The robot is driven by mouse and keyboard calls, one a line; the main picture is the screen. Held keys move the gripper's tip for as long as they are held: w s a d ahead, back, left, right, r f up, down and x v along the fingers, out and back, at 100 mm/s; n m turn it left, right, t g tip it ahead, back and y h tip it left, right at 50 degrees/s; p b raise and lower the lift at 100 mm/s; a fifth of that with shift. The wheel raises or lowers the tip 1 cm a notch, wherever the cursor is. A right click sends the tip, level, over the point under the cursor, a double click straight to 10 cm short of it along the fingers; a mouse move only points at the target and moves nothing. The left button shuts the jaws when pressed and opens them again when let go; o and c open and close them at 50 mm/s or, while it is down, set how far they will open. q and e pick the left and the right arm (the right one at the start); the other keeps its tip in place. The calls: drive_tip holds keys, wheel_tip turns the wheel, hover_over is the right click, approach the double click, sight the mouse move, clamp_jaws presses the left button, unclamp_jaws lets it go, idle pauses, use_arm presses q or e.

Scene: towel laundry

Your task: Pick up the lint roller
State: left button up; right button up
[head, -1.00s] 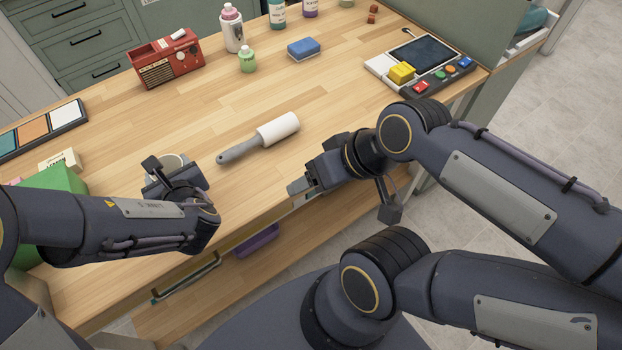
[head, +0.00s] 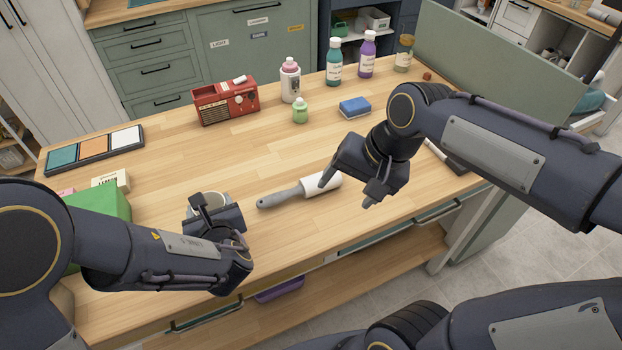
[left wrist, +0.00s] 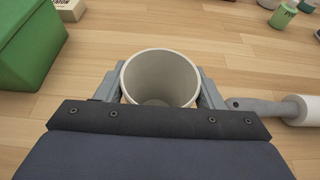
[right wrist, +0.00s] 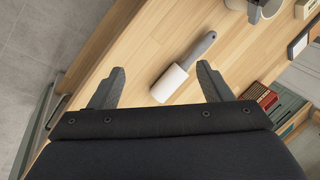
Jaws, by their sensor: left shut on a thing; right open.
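The lint roller (head: 285,196) lies on the wooden table, with a grey handle toward the left and a white roll toward the right. It also shows in the right wrist view (right wrist: 171,83), ahead of and between the fingers, and its handle shows at the right of the left wrist view (left wrist: 258,106). My right gripper (head: 346,194) is open and empty, above the roll end, partly covering it in the head view. My left gripper (left wrist: 160,92) is shut on a whitish cup (left wrist: 160,72), which stands open side up left of the lint roller.
A green box (head: 97,214) stands by my left arm. A red radio (head: 225,101), pink-capped bottle (head: 290,82), small green bottle (head: 300,111) and blue sponge (head: 355,106) stand farther back. The table between them and the lint roller is clear.

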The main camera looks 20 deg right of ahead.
drive_tip(key=w+d+f+m+g+h, duration=0.1)
drive_tip(key=w+m+g, duration=0.1)
drive_tip(key=w+m, duration=0.5)
drive_tip(key=m+g+h, duration=0.1)
drive_tip(key=m+h, duration=0.1)
drive_tip(key=m, duration=0.1)
hover_over(314, 178)
wheel_tip(314, 178, down, 3)
wheel_tip(314, 178, down, 12)
drive_tip(key=shift+d+r, duration=0.1)
drive_tip(key=shift+r, duration=0.05)
drive_tip(key=c, duration=1.2)
